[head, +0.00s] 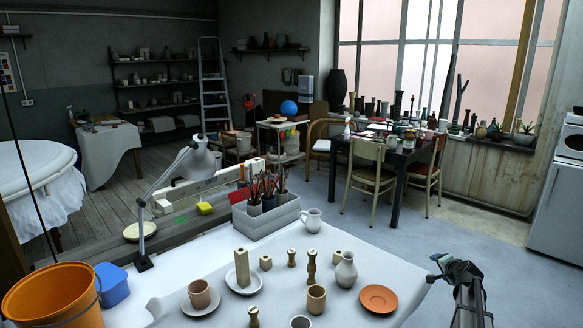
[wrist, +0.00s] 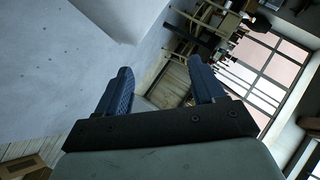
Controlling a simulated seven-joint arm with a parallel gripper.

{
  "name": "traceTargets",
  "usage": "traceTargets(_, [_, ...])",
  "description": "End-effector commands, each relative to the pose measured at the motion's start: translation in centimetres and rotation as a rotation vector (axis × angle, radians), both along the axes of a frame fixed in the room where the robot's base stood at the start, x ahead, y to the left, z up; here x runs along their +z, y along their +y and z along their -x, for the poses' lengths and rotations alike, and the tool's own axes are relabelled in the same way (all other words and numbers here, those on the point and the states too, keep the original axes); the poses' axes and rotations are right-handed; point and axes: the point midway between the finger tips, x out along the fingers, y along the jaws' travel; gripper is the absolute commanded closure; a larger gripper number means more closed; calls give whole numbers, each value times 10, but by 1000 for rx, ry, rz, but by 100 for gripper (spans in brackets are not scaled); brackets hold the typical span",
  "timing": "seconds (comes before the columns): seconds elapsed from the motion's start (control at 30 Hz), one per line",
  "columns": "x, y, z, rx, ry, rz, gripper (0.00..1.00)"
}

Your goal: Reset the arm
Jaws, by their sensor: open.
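My gripper (head: 440,268) is at the lower right of the head view, raised beside the right edge of the white table (head: 350,246). In the wrist view my gripper (wrist: 166,88) shows two blue fingers spread well apart with nothing between them. The wrist view is tilted and looks past the fingers at the wall, floor and window. My gripper touches none of the table's objects.
The near table holds a white jug (head: 346,270), an orange saucer (head: 379,298), a cup (head: 316,298), a cup on a plate (head: 199,294), wooden pieces and a grey brush box (head: 266,216). A lamp (head: 196,160) and orange bucket (head: 55,298) stand left. Floor right of my gripper is clear.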

Motion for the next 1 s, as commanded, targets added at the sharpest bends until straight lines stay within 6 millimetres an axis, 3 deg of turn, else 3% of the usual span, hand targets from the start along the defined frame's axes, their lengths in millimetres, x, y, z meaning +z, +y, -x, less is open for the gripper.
traceTargets(0.1, [-10,-29,18,-74,-20,-32,32])
traceTargets(0.2, [-26,-42,34,-118,-21,-56,32])
traceTargets(0.33, [-51,-37,47,-126,5,-69,32])
traceTargets(0.47, [-80,-18,57,-99,55,-70,32])
traceTargets(0.63, [-122,22,72,-30,141,-63,32])
traceTargets(0.77, [-164,67,92,54,237,-52,32])
traceTargets(1.0, [-252,164,156,260,462,-20,32])
